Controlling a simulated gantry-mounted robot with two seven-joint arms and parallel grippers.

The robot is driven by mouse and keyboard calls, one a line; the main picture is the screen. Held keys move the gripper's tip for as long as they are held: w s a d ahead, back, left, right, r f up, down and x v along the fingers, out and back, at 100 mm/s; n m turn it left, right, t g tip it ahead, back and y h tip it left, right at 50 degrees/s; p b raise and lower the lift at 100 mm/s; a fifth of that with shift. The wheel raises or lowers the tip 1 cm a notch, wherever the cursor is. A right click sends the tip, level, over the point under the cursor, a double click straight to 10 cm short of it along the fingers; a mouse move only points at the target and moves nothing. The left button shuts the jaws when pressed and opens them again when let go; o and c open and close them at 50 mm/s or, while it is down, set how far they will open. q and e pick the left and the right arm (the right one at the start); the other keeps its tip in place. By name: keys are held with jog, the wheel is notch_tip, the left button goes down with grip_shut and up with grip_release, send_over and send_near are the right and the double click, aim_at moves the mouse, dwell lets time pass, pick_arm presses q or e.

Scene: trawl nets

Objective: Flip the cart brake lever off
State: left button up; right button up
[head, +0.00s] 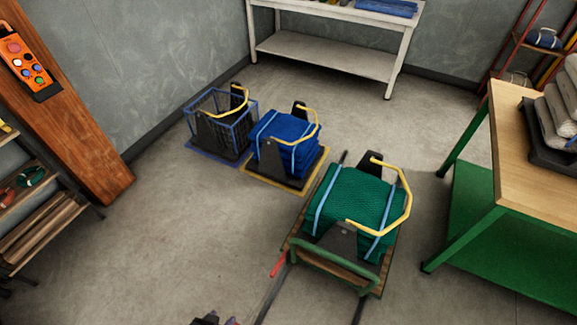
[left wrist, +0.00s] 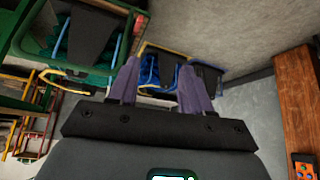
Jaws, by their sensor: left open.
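The cart (head: 372,292) stands on the floor right of centre in the head view, with a green push handle (head: 330,262). A short red lever (head: 278,265) sticks out at its near left corner; I take it for the brake lever. A strapped green net bundle (head: 352,198) rests on the cart. My left gripper (head: 212,320) just shows at the bottom edge of the head view, apart from the lever and to its lower left. In the left wrist view its two purple fingers (left wrist: 158,72) are spread with nothing between them. My right gripper is not in view.
A blue net bundle (head: 284,135) and a blue wire basket (head: 222,118) stand beyond the cart. A green workbench (head: 478,230) is at right, a wooden post (head: 75,120) with an orange control box (head: 30,62) at left. Floor left of the cart is clear.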

pick_arm(q)
jog(key=s+a+r+g+y+p, duration=0.1)
jog(key=s+a+r+g, duration=0.15)
jog(key=r, duration=0.35)
jog(key=s+a+r+g+p, duration=0.1)
jog(key=s+r, duration=0.2)
jog(key=r, duration=0.2)
notch_tip(320, 180, up, 36)
jog(key=p, duration=3.6)
jog(key=shift+d+n, duration=0.15)
jog(key=shift+n, duration=0.15)
